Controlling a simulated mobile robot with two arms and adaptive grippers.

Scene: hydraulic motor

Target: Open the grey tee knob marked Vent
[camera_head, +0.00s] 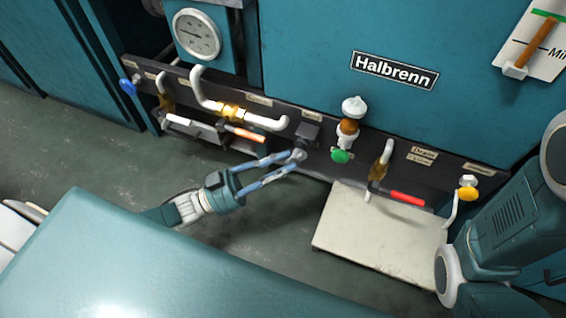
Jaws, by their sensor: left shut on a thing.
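The Vent fitting is a dark block (308,132) on the black panel, below a small tan label (311,115). The grey tee knob (299,154) sits at its lower front, mostly covered by my fingertips. My left gripper (297,156) reaches in from the lower left, with its blue fingers shut on the knob. How far the knob is turned cannot be made out. My right arm shows at the right edge, but its gripper is not in view.
Right of the block are a green knob (341,156) and a brass-and-white fitting (348,125). A white pipe with a brass valve (233,111) and an orange-red handle (249,134) lie to the left. A pale plate (375,240) lies below the panel's right half.

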